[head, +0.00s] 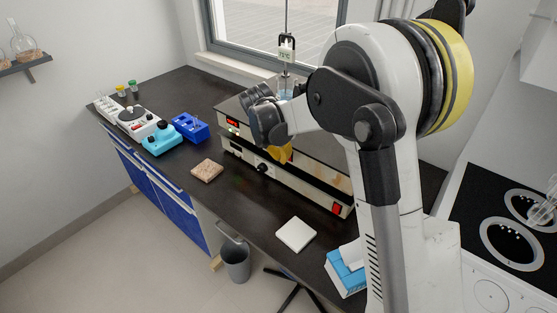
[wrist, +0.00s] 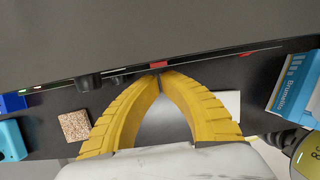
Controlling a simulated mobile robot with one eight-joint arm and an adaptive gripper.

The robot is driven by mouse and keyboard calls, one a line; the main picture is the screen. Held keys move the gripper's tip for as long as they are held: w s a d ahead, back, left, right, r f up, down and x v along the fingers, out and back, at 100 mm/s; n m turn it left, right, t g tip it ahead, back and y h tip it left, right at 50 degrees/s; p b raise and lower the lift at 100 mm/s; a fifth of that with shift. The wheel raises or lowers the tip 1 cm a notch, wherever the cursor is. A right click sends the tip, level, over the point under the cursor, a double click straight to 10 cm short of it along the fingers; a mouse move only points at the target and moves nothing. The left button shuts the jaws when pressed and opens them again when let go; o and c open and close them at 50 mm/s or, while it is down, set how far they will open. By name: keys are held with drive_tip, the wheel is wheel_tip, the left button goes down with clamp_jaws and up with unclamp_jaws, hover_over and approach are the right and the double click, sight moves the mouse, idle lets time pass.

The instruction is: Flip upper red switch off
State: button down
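The distiller (head: 310,183) is a long two-tier unit on the dark bench. A red switch (head: 337,208) shows at the right end of its lower front; my arm hides part of the upper front. My yellow gripper (head: 280,155) is at the upper front. In the wrist view, the fingertips of my gripper (wrist: 161,76) come together with nothing seen between them. A red switch (wrist: 158,64) is just ahead of the tips; whether they touch cannot be told. Another red part (wrist: 262,50) shows further right on the front.
A black knob (head: 262,168) is left along the front. On the bench are a brown granular pad (head: 207,170), a white pad (head: 296,234), a blue-white box (head: 346,272), a blue rack (head: 190,127) and a cyan device (head: 161,140). A grey bin (head: 236,262) stands on the floor.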

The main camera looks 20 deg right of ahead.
drive_tip(key=shift+w+d+r+y+p, duration=0.3)
drive_tip(key=shift+d+p, duration=0.1)
drive_tip(key=shift+p, duration=0.15)
drive_tip(key=shift+g, duration=0.3)
drive_tip(key=shift+r+p, duration=0.5)
drive_tip(key=shift+r, duration=0.25)
